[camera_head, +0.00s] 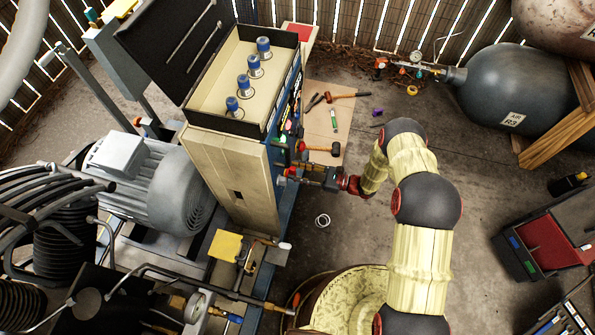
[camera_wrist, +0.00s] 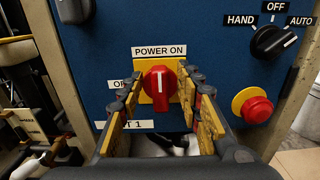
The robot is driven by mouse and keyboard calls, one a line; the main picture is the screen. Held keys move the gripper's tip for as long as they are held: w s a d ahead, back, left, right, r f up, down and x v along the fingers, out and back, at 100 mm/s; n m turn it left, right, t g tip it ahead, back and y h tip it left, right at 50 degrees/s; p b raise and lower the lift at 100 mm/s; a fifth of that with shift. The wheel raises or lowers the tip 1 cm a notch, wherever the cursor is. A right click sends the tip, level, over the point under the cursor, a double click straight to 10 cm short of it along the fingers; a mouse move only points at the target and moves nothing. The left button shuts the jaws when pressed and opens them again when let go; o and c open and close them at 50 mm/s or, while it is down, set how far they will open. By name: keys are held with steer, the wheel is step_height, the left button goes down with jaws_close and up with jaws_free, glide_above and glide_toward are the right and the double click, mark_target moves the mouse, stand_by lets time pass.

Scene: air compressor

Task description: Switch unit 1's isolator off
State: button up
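Unit 1's isolator is a red rotary knob (camera_wrist: 160,82) on a yellow plate (camera_wrist: 145,96), on a blue panel in the wrist view. Its white mark is upright, toward the "POWER ON" label (camera_wrist: 158,51). An "OFF" label (camera_wrist: 116,83) at the left is partly covered by my finger, as is the unit label (camera_wrist: 134,125) below, which reads "...T 1". My gripper (camera_wrist: 161,90) is open, with its yellow-padded fingers on either side of the knob. I cannot tell if the right finger touches it. In the head view my gripper (camera_head: 298,172) is at the cabinet's blue front; the knob is hidden there.
A black HAND/OFF/AUTO selector (camera_wrist: 272,41), turned toward AUTO, and a red push button (camera_wrist: 256,109) on a yellow base are right of the isolator. Tools, including a mallet (camera_head: 323,149), lie on a board beside the cabinet (camera_head: 235,180). A barrel (camera_head: 335,295) stands below my arm.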

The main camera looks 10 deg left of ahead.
steer(key=shift+c, duration=0.5)
steer(key=c, duration=0.8)
jaws_close()
steer(key=shift+s+a+f+n+b, duration=0.1)
steer(key=shift+s+f+n+b, duration=0.2)
steer(key=shift+n+b, duration=1.8)
steer(key=shift+s+d+f+n+b, duration=0.1)
steer(key=shift+s+f+n+b, duration=0.15)
steer(key=shift+n, duration=3.65)
steer(key=shift+s+a+f+n+b, duration=0.1)
steer(key=shift+s+f+n+b, duration=0.2)
steer(key=shift+n+b, duration=1.8)
steer(key=shift+n+p, duration=0.95)
steer(key=shift+n, duration=0.05)
